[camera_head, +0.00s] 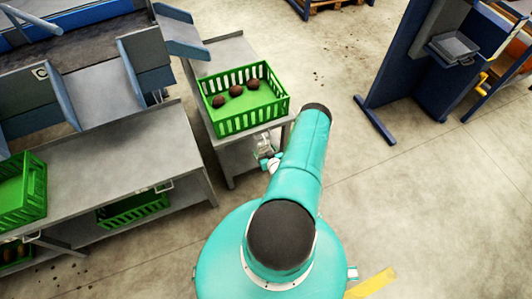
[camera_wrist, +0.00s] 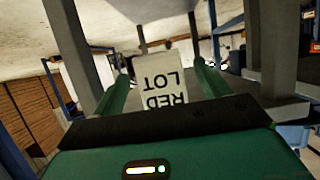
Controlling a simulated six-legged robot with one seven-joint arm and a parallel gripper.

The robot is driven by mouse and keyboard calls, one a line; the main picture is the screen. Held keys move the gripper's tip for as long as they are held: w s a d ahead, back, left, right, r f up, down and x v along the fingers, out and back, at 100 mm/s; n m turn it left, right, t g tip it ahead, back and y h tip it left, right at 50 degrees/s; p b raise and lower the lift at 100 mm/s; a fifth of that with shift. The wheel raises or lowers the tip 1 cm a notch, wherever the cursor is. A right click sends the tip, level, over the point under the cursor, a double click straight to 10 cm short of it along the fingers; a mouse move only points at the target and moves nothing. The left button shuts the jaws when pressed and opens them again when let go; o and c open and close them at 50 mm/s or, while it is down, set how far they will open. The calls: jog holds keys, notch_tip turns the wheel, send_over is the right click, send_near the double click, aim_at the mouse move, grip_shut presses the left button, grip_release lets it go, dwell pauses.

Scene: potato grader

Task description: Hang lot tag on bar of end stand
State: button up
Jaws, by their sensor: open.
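A white lot tag (camera_wrist: 163,84) reading "RED LOT" upside down shows in the wrist view between my two green fingers. My gripper (camera_wrist: 161,70) is open, with one finger on each side of the tag; I cannot tell whether either touches it. In the head view my gripper (camera_head: 268,160) is at the front of the grey end stand (camera_head: 222,49), below its top edge, partly hidden by my arm. The bar is not clearly visible, so I cannot tell whether the tag hangs on it.
A green crate (camera_head: 240,122) with several dark red potatoes stands on the end stand. A grey bench (camera_head: 110,150) with green crates is at the left. A blue machine (camera_head: 425,75) stands at the upper right. The floor (camera_head: 390,190) at the right is mostly clear.

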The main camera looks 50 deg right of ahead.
jog(key=v, duration=1.3)
jog(key=shift+s+r, duration=0.2)
jog(key=shift+s, duration=0.15)
jog(key=shift+s+a, duration=0.1)
jog(key=shift+a, duration=0.1)
